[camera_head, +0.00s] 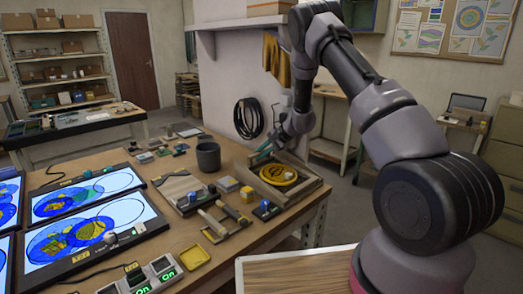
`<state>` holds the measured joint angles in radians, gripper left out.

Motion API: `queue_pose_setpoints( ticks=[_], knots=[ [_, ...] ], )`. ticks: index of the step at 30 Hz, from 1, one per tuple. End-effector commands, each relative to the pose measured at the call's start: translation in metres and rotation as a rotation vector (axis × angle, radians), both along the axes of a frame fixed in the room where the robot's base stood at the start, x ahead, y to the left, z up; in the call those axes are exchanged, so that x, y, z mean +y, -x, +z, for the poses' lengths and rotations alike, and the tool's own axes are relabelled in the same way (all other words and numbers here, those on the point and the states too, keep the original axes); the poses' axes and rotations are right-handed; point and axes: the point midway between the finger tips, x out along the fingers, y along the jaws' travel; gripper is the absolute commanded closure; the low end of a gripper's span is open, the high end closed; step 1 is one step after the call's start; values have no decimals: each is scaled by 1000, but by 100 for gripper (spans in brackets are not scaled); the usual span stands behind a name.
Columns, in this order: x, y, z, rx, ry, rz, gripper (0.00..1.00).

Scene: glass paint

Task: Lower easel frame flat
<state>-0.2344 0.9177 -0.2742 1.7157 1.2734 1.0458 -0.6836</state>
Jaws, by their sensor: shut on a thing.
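The easel frame (312,184) is a wooden frame near the right end of the workbench, with a round yellow painted disc (280,174) on it. It looks low and close to flat; any small remaining tilt is hard to tell. My gripper (264,154) reaches down from the right to the frame's far edge and is shut there, apparently on the frame. The fingertips are small and partly hidden, so the exact grip point is unclear.
A dark mug (208,156) stands left of the frame. Lit light panels (90,208) cover the left. A wall shelf (238,23) hangs above, beside my arm.

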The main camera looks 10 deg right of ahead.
Motion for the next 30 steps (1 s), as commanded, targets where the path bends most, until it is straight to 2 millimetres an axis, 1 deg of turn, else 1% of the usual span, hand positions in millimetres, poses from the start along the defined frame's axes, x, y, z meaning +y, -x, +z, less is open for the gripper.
queue_pose_setpoints(
  ticks=[3,9,26,27,28,30],
  knots=[
    [1,-1,-9,1,1,0,100],
    [2,-3,-17,0,0,2,100],
    [3,-2,-23,2,3,2,100],
    [3,-2,-23,3,2,3,79],
    [3,-2,-23,2,3,2,70],
    [3,-2,-23,2,3,2,70]
  ],
)
